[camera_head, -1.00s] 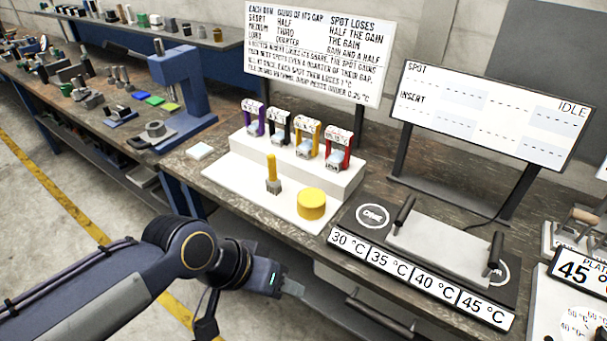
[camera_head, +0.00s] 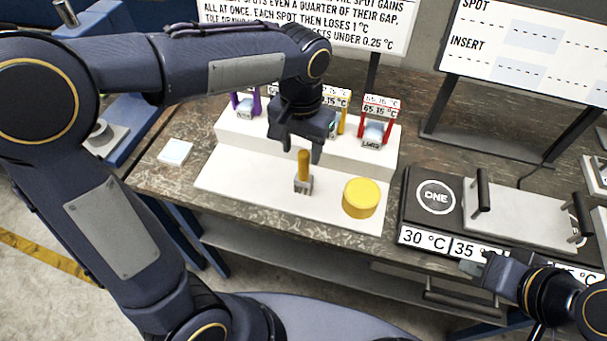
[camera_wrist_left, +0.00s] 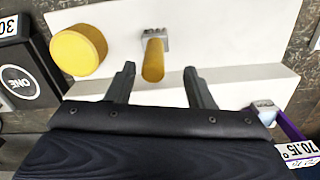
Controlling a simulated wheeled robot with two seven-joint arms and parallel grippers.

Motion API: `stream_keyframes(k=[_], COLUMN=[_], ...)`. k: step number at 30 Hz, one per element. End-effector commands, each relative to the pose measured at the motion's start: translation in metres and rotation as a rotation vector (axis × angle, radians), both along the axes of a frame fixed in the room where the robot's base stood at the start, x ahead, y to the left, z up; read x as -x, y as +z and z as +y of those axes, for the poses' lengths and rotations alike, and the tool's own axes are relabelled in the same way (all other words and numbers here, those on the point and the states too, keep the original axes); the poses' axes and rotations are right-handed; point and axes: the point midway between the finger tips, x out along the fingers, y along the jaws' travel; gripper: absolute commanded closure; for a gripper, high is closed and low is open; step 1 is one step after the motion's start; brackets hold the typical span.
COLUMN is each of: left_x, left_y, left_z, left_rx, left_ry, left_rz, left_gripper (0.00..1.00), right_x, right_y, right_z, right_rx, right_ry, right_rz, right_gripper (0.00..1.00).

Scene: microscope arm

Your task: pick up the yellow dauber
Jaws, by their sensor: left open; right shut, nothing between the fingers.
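The yellow dauber (camera_head: 303,166) stands upright on the white board, its yellow handle up and a grey metal block at its foot. My left gripper (camera_head: 302,150) is open above and just behind the dauber, pointing down. In the left wrist view the dauber's handle (camera_wrist_left: 153,60) shows beyond and between the two fingertips (camera_wrist_left: 160,70), with nothing held. My right gripper (camera_head: 470,266) is shut and empty, low at the right in front of the temperature labels.
A round yellow pot (camera_head: 361,198) stands right of the dauber. Behind is a white step (camera_head: 240,130) with several coloured clips, partly hidden by my left arm. A black plate unit (camera_head: 420,220) lies to the right. A small pale square (camera_head: 175,151) lies left.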

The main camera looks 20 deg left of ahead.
Motion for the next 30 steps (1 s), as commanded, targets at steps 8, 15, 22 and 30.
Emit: stream_keyframes(k=[8,15,22,30], left_x=[0.006,0.005,0.005,0.005], left_y=[-0.039,-0.053,-0.053,-0.052], left_z=[-0.005,-0.005,-0.005,-0.005], left_rx=[0.0,0.001,0.002,0.002], left_ry=[0.0,0.0,0.0,0.0], left_rz=[0.005,0.0,0.0,0.0], left_gripper=[0.52,0.52,0.64,0.99], right_x=[0.0,0.0,0.0,0.0], right_y=[0.007,0.007,0.007,0.007], right_z=[0.0,0.0,0.0,0.0], right_rx=[0.0,0.0,0.0,0.0], right_ry=[0.0,0.0,0.0,0.0], right_rz=[0.0,0.0,0.0,0.0], right_gripper=[1.0,1.0,1.0,1.0])
